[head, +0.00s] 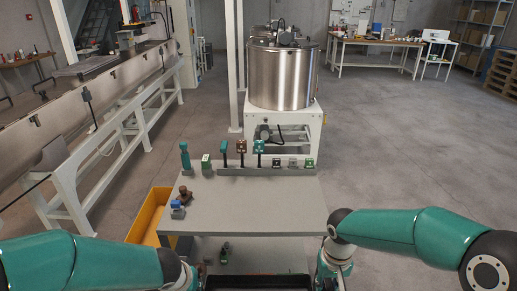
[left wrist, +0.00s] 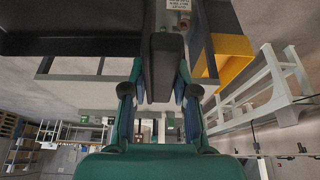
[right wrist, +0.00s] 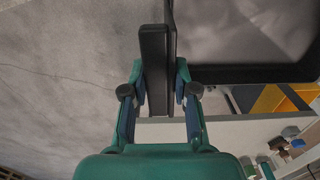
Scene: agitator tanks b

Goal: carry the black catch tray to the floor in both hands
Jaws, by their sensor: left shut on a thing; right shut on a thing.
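The black catch tray (head: 258,283) shows at the bottom edge of the head view, between my two arms, and is mostly cut off there. In the left wrist view my left gripper (left wrist: 160,92) is shut on a black upright part of the tray (left wrist: 166,62). In the right wrist view my right gripper (right wrist: 158,92) is shut on the black edge part on the tray's other side (right wrist: 155,55). The tray's wide dark inside shows beside it. The fingertips are hardly visible in the head view.
A grey bench (head: 245,205) stands just ahead, with bottles, small blocks and a rack of tools on top. A yellow bin (head: 150,217) is at its left. A steel tank (head: 281,75) on a white stand is behind. Open concrete floor (head: 400,150) lies to the right.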

